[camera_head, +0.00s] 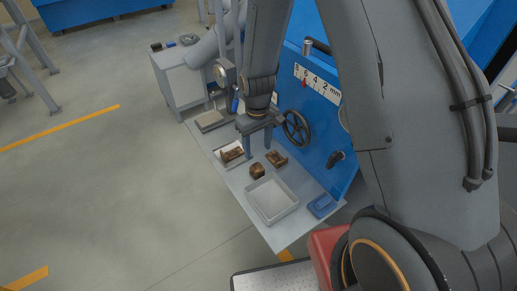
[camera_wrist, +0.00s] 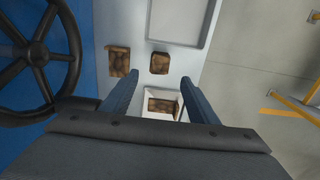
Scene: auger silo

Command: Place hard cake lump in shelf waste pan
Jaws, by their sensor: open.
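Three brown lumps show on the grey shelf (camera_head: 240,183). One lump (camera_head: 232,154) lies in a small white tray (camera_head: 239,162); another lump (camera_head: 257,171) and a third (camera_head: 277,158) lie on the bare shelf. I cannot tell which is the hard cake. A larger, empty light-grey pan (camera_head: 271,200) sits nearer; its edge shows in the wrist view (camera_wrist: 178,22). My gripper (camera_head: 257,147) is open and empty above the shelf, near the small tray. In the wrist view the tray (camera_wrist: 150,97) and its lump (camera_wrist: 162,106) appear between my fingers (camera_wrist: 159,76).
A blue machine wall with a black handwheel (camera_head: 296,127) borders the shelf on the right. A blue object (camera_head: 321,205) lies right of the pan. A grey scale-like device (camera_head: 210,121) sits at the shelf's far end. Open floor lies to the left.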

